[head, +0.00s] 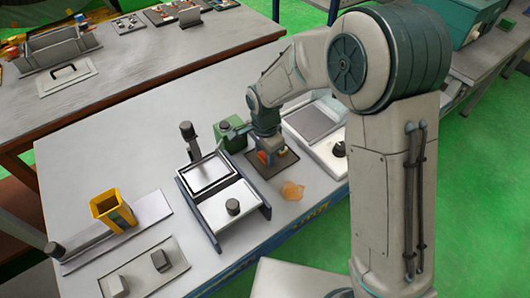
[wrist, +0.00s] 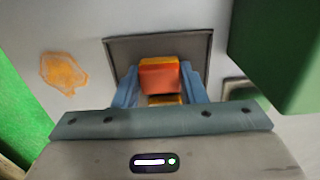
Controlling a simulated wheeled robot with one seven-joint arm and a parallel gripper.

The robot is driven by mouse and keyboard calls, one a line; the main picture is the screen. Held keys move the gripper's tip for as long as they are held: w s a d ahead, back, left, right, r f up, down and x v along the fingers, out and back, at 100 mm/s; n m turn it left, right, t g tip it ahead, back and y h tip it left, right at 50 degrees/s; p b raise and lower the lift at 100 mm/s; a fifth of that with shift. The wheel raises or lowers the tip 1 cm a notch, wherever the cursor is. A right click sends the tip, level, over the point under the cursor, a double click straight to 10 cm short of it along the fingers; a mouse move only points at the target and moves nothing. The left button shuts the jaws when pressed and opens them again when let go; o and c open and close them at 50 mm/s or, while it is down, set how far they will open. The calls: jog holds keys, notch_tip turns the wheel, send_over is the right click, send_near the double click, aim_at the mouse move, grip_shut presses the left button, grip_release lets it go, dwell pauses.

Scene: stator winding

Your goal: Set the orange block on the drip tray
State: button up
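The orange block (wrist: 159,76) is between the two blue fingers of my gripper (wrist: 160,84) in the wrist view, with both fingers against its sides. In the head view the block (head: 262,157) shows partly beside my gripper (head: 268,150), which points down. The drip tray (head: 285,166) is a dark square directly below the block; its grey rim shows in the wrist view (wrist: 120,48). The block is within the tray's outline and very low over it. I cannot tell whether it touches the tray.
A green box (head: 230,137) stands close left of the tray, large at right in the wrist view (wrist: 275,50). An orange patch (head: 292,190) lies on the bench in front. A white scale-like device (head: 322,140) is at right, a framed fixture (head: 215,190) at left.

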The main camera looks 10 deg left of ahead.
jog(key=o, duration=0.4)
jog(key=shift+r, duration=0.1)
notch_tip(320, 180, up, 12)
jog(key=s+d+r+n+t, duration=0.1)
jog(key=s+d+r+n, duration=0.15)
jog(key=d, duration=0.45)
jog(key=s+d+r+n, duration=0.1)
jog(key=d+r, duration=0.2)
jog(key=d, duration=0.5)
jog(key=shift+s+d+f+n+t, duration=0.1)
jog(key=shift+s+d+n+t, duration=0.5)
jog(key=shift+s+d, duration=1.4)
jog(key=shift+s+d+f+n+t, duration=0.15)
jog(key=shift+s+d+n, duration=0.8)
jog(key=shift+s+d, duration=1)
jog(key=shift+s+d+f+n+t, duration=0.1)
jog(key=shift+s+d+n+t, duration=0.15)
jog(key=shift+s+d+n, duration=1.15)
jog(key=shift+s+d+m, duration=0.3)
jog(key=shift+d+m, duration=0.3)
jog(key=shift+d, duration=0.2)
